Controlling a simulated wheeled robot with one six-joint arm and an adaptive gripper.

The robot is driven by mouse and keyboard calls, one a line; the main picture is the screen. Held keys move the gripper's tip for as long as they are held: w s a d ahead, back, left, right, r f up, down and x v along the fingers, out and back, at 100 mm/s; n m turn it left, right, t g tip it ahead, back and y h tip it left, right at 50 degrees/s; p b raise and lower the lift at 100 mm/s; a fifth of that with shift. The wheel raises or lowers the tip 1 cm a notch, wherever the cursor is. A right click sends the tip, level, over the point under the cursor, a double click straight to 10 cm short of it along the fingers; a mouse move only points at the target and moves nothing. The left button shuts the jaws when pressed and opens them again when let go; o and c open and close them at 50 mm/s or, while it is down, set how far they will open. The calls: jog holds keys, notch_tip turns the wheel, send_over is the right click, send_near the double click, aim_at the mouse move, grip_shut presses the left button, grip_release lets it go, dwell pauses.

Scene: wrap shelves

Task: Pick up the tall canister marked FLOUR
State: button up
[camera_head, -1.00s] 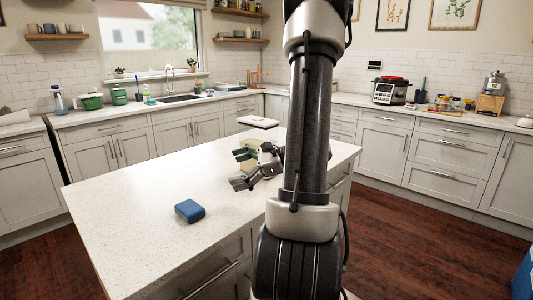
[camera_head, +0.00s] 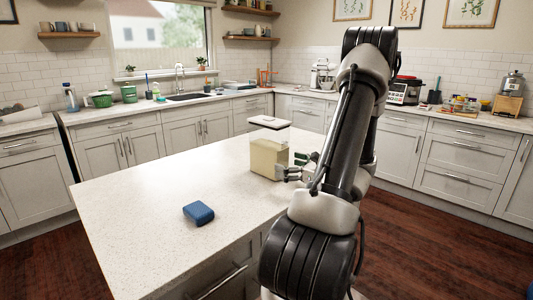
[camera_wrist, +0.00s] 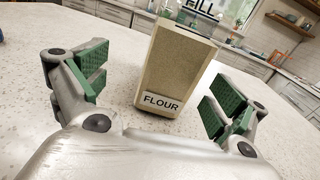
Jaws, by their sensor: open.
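The tall canister marked FLOUR (camera_wrist: 174,68) stands upright on the island countertop (camera_head: 150,190). It is a pale beige box with a white FLOUR label low on its near face in the wrist view. A clear upper part marked FILL shows at the top edge. In the head view the canister (camera_head: 268,159) is near the island's far right part. My gripper (camera_wrist: 158,87) is open, with green-padded fingers to the left and right of the canister and gaps on both sides. In the head view my gripper (camera_head: 300,168) is right beside the canister, partly hidden by my arm.
A blue box-like object (camera_head: 198,212) lies on the island, nearer and left of the canister. A white-topped item (camera_head: 269,122) is beyond the island's far edge. The island's left side is clear. Counters with appliances line the walls.

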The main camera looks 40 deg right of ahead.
jog(key=shift+d+f+m+h, duration=0.3)
jog(key=shift+d+h, duration=0.1)
jog(key=shift+d, duration=0.2)
jog(key=shift+w+d, duration=0.25)
jog(key=w, duration=0.5)
jog(key=w+a, duration=0.1)
jog(key=w, duration=0.1)
jog(key=shift+w+f, duration=0.15)
jog(key=shift+w, duration=0.1)
jog(key=shift+c, duration=0.4)
jog(key=c, duration=1.8)
jog(key=shift+o, duration=0.2)
